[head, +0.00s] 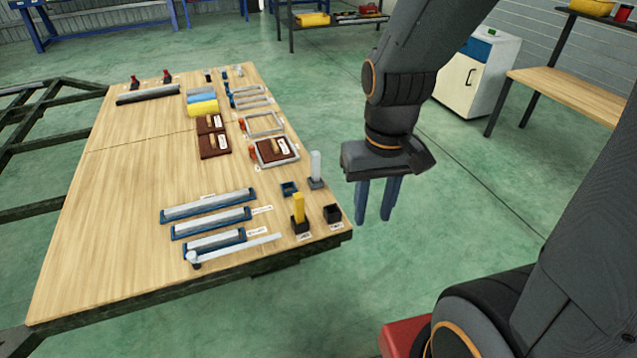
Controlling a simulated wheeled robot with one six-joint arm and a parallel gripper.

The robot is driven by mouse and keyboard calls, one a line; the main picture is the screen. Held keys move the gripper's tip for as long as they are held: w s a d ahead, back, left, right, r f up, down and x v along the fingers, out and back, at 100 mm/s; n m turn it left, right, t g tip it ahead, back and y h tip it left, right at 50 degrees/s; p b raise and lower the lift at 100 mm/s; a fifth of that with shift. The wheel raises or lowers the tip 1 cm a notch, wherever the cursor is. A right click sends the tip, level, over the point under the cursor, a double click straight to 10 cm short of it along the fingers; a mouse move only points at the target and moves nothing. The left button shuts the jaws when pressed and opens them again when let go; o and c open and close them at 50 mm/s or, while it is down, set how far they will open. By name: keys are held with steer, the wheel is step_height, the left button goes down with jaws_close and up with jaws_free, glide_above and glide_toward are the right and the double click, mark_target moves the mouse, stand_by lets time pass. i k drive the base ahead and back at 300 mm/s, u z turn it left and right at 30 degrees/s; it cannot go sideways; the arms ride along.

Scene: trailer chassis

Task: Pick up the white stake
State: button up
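The white stake (316,164) stands upright in a small grey holder near the right edge of the wooden tabletop. My gripper (373,217) points down to the right of it, past the table's right edge in the picture. Its two blue fingers are apart with nothing between them. The stake is not touched and its upper part is in plain view; its lower end is hidden in the holder.
A yellow stake (298,208) stands upright in a dark holder nearby. An empty black holder (332,214) and a blue square holder (289,189) are close by. The table's left half (100,220) is mostly clear.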

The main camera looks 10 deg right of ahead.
mark_target(315, 155)
steer(key=u, duration=0.75)
steer(key=i, duration=0.65)
steer(key=z, duration=0.6)
steer(key=i, duration=0.5)
steer(key=z, duration=0.45)
